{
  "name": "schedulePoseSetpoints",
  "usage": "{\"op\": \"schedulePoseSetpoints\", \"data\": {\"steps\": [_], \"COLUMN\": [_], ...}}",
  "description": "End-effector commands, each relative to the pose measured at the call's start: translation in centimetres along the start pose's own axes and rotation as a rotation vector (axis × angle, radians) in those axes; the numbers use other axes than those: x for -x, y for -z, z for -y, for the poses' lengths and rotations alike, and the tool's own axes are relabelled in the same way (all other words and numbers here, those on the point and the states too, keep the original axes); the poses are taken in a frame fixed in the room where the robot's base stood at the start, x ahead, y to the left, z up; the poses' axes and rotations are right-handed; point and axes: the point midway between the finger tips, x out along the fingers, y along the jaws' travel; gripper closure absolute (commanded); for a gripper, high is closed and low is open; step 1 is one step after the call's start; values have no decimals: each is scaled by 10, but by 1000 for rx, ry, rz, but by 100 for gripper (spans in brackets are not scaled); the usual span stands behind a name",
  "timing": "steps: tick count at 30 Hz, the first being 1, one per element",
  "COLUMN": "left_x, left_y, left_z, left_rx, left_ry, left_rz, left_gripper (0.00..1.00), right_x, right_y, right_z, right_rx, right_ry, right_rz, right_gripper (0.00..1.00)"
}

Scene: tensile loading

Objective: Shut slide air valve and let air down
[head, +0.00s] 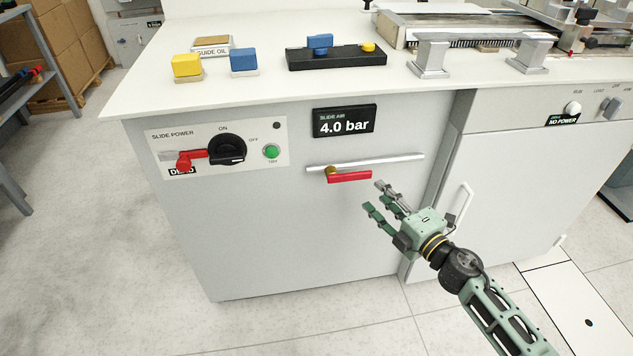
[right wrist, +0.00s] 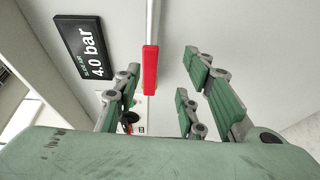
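The slide air valve has a red lever (head: 349,177) on a brass body (head: 331,170), on a silver pipe (head: 385,160) on the cabinet front. The lever lies along the pipe, pointing right. The slide air display (head: 345,121) above it reads 4.0 bar. My right gripper (head: 376,196) is open and empty, just right of and below the lever, not touching it. In the right wrist view the red lever (right wrist: 150,70) shows ahead between the spread fingers, and the display (right wrist: 84,52) is at upper left. My left gripper is not in view.
A slide power panel (head: 218,149) with a red handle, black rotary switch and green button is left of the valve. A white door handle (head: 459,205) is right of my gripper. Yellow and blue blocks stand on the bench top. The cabinet front below the valve is clear.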

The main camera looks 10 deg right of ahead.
Motion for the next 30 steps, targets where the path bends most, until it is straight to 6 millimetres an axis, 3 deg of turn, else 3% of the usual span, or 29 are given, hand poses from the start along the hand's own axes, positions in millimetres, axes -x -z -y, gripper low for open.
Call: {"op": "schedulePoseSetpoints", "data": {"steps": [5, 18, 30], "left_x": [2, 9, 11], "left_y": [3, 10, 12], "left_z": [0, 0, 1], "left_rx": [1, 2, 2], "left_ry": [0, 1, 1], "left_rz": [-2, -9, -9], "left_gripper": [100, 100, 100], "right_x": [-11, -73, -80], "right_y": [6, 7, 7], "right_z": [-14, -14, -14], "right_rx": [48, 42, 43], "right_ry": [-23, -21, -20], "right_rz": [-26, -23, -23], "right_gripper": [62, 62, 65]}}
